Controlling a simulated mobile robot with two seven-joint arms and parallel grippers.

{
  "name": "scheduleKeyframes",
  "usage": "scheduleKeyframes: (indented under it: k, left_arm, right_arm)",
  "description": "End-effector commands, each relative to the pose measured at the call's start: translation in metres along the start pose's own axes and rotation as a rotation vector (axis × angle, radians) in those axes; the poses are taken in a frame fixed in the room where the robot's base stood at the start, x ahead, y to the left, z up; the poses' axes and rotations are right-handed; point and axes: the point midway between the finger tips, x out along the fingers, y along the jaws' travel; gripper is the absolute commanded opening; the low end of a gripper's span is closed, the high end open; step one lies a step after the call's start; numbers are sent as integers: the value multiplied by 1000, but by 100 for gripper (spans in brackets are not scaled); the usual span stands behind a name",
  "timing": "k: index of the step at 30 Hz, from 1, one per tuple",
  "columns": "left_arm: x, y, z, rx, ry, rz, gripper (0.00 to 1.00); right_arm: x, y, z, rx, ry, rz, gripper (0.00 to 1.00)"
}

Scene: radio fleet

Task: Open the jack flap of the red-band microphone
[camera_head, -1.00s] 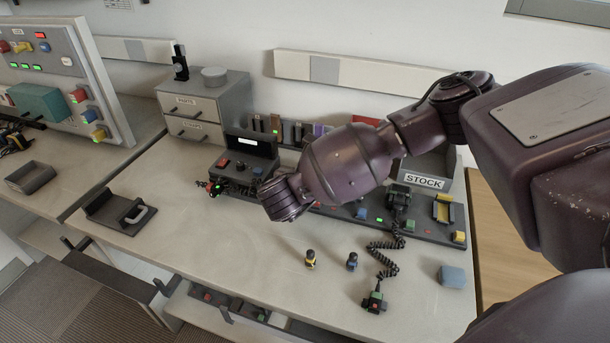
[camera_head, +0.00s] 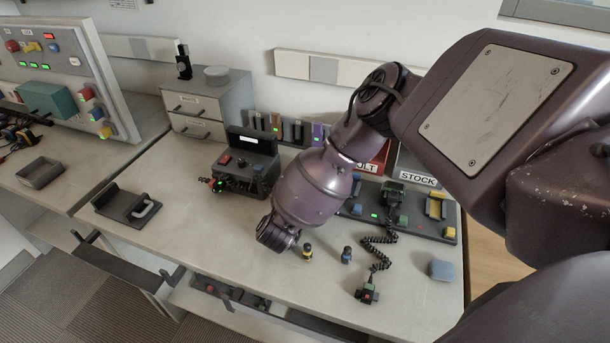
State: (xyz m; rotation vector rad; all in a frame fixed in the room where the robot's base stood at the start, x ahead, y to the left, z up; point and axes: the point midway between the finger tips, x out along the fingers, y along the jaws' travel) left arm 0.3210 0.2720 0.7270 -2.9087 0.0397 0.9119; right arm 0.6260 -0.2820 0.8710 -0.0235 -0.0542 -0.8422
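I cannot clearly pick out a microphone with a red band or its jack flap. A small dark handset with a red part and a green light (camera_head: 217,185) lies at the left side of the dark desk unit (camera_head: 245,167), too small to read. Another dark handset with green and red parts (camera_head: 368,293) lies near the front edge on a coiled cord. My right arm comes in from the right and reaches over the table. Its dark wrist end (camera_head: 277,236) hangs just left of the yellow-banded plug (camera_head: 307,250); its fingers cannot be made out. My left gripper is out of view.
A blue-banded plug (camera_head: 346,255) and a blue-grey block (camera_head: 441,270) stand on the right part of the table. A grey drawer cabinet (camera_head: 205,103) is at the back. A dark holder (camera_head: 127,204) sits at the left edge. The left-front tabletop is clear.

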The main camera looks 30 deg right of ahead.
Motion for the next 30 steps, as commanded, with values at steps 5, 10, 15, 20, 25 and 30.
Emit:
scheduleKeyframes:
  k: [5,10,15,20,25,30]
  left_arm:
    - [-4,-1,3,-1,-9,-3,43]
    - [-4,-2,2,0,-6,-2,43]
    - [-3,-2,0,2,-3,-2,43]
    - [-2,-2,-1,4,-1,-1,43]
    - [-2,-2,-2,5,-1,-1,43]
    - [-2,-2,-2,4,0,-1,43]
  right_arm:
    - [0,0,0,-1,-33,-1,0]
    - [0,0,-1,-2,-40,-1,0]
    - [-1,-1,-2,-2,-40,-1,0]
    - [-1,-1,-2,-2,-39,-1,19]
    - [-1,0,-2,-2,-39,-1,43]
    - [-1,0,-2,-2,-39,-1,43]
